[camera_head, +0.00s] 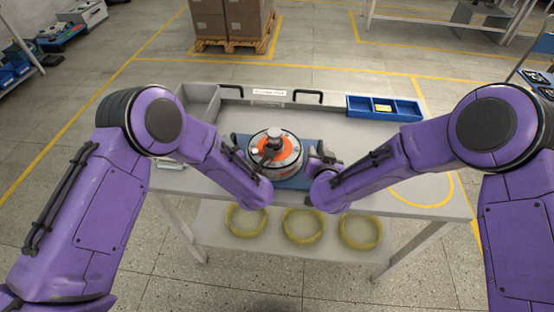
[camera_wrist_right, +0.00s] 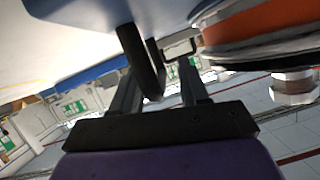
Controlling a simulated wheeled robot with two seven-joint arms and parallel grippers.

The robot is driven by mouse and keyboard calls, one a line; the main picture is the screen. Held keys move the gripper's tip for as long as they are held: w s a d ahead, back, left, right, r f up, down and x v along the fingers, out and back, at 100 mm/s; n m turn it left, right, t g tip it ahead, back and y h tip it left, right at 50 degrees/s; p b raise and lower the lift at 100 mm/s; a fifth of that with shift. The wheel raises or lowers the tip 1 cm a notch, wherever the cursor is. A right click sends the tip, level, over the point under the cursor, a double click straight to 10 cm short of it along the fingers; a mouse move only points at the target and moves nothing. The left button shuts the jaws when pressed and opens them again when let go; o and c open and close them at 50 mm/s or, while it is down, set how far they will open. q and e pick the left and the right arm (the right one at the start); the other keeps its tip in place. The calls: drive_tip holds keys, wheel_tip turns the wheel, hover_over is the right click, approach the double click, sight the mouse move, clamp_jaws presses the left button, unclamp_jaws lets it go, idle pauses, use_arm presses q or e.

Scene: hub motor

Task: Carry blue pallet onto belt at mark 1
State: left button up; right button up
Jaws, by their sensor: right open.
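The blue pallet (camera_head: 294,183) lies on the grey workbench, with a round hub motor (camera_head: 275,150) on top, orange and silver with a central shaft. My right gripper (camera_head: 322,158) is at the pallet's right side. In the right wrist view, my right gripper (camera_wrist_right: 160,90) is open, with a dark upright handle (camera_wrist_right: 140,60) of the pallet close to its fingers; I cannot tell whether they touch.
Several yellow rings (camera_head: 303,225) lie on the lower shelf. Boxes on a wooden pallet (camera_head: 232,42) stand behind. No belt is clearly identifiable.

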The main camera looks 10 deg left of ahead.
use_arm(q)
drive_tip(key=shift+w, duration=0.15)
use_arm(e)
drive_tip(key=shift+w, duration=0.2)
drive_tip(key=shift+d, duration=0.1)
use_arm(q)
drive_tip(key=shift+c, duration=0.2)
use_arm(e)
drive_tip(key=shift+s, duration=0.1)
drive_tip(key=shift+c, duration=0.2)
